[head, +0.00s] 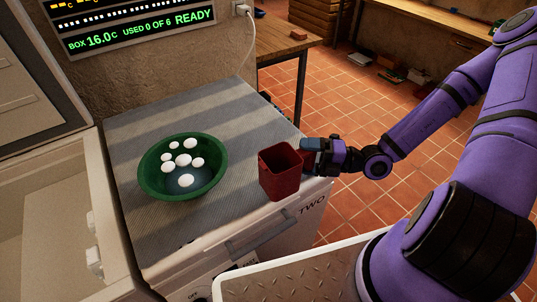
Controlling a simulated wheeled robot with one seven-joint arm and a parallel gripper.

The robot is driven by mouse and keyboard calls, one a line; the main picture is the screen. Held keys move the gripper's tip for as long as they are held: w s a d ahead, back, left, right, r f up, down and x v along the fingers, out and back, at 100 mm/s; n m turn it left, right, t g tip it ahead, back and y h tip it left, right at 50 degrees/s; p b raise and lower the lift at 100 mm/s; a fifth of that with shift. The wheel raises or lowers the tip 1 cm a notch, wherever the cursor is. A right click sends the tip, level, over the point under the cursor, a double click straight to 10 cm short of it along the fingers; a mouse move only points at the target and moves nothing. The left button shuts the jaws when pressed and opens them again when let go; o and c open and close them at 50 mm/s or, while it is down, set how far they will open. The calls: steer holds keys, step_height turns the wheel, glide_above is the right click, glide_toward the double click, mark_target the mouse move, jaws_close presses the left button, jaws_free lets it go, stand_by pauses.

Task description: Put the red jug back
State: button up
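The red jug (280,174) stands upright, or nearly so, at the right front corner of the grey ribbed top of the appliance marked TWO. Its open mouth faces up and looks dark and empty. My gripper (308,158) comes in from the right and meets the jug's right side at about rim height. The fingertips and any handle are hidden by the jug and the gripper body, so I cannot tell whether the fingers are closed on it.
A green bowl (149,180) with several white balls stands left of the jug on the ribbed top (235,105). An open chest (50,215) is at left. A display panel (140,28) hangs on the wall. A wooden table (284,40) stands behind; tiled floor (345,100) lies right.

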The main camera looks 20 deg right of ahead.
steer(key=w, duration=0.5)
steer(key=w+f, duration=0.1)
steer(key=w, duration=0.4)
steer(key=w+d, duration=0.1)
steer(key=w, duration=0.4)
steer(key=shift+f, duration=0.2)
steer(key=shift+w+f, duration=0.3)
steer(key=shift+f, duration=0.3)
steer(key=shift+w+f, duration=0.25)
steer(key=shift+f, duration=0.75)
steer(key=shift+f, duration=0.2)
steer(key=o, duration=0.8)
